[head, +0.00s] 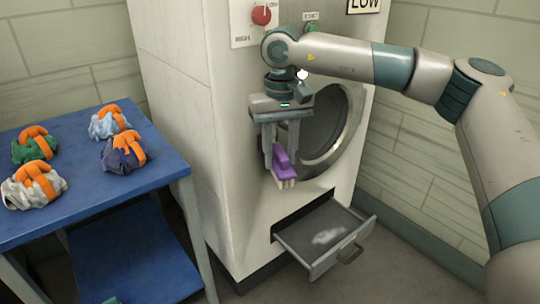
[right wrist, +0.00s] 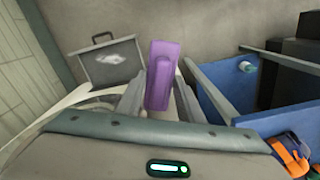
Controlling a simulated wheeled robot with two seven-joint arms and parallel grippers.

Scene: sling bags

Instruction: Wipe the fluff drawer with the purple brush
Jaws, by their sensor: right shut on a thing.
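My right gripper (head: 281,150) is shut on the purple brush (head: 283,167). It holds the brush in front of the washing machine, above the open drawer, with pale bristles facing down. In the right wrist view the purple brush (right wrist: 162,72) sits between the fingers. The fluff drawer (head: 318,243) is pulled out at the machine's base, with a handle on its front. A patch of whitish fluff (head: 328,236) lies on the drawer floor. The drawer (right wrist: 109,60) and fluff (right wrist: 110,59) also show in the right wrist view. The brush is apart from the drawer. My left gripper is not seen.
The machine (head: 190,100) has a round door (head: 345,128), a red knob (head: 262,15) and a "LOW" sign. At left, a blue table (head: 75,205) bears several bags with orange straps (head: 125,150). A lower blue shelf (head: 130,262) is beneath. Floor is free around the drawer.

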